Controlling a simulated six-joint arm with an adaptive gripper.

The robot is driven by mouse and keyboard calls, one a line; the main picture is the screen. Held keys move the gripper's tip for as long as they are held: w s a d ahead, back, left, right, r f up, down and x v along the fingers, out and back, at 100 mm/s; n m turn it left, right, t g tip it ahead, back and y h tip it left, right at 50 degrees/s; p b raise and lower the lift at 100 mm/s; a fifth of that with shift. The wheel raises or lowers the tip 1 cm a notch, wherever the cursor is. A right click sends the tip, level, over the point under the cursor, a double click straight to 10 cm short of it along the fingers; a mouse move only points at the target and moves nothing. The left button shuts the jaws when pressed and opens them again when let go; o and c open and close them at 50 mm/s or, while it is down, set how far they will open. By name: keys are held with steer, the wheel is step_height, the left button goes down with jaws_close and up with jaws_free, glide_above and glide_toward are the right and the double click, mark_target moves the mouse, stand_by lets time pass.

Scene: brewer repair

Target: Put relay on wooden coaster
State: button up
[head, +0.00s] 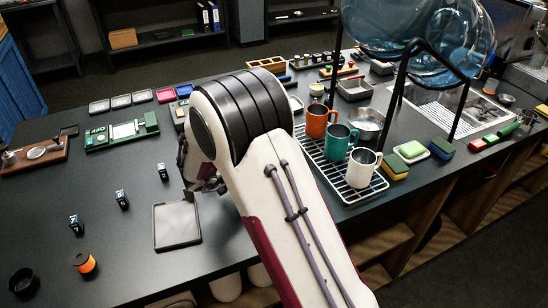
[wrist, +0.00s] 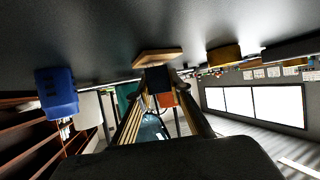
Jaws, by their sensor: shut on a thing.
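In the wrist view, which shows the table overhead, my gripper (wrist: 158,92) is shut on a small dark block, which I take for the relay (wrist: 157,79). The wooden coaster (wrist: 143,59), a flat light-brown slab on the table, lies right at the far end of the relay. I cannot tell whether the two touch. In the head view, my arm hides the coaster and the held relay. Only dark parts of my gripper (head: 203,184) show left of the arm there, low over the table.
Left of my arm stand several small things, including three black blocks (head: 122,200) with white marks, an orange-banded spool (head: 83,262) and a flat dark tray (head: 177,226). To the right, a wire rack (head: 340,185) holds orange, teal and white mugs. The table's left middle has free room.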

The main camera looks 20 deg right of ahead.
steer(key=shift+f, duration=0.15)
steer(key=o, duration=1)
steer(key=v, duration=1.2)
steer(key=shift+w, duration=0.1)
stand_by(0.3)
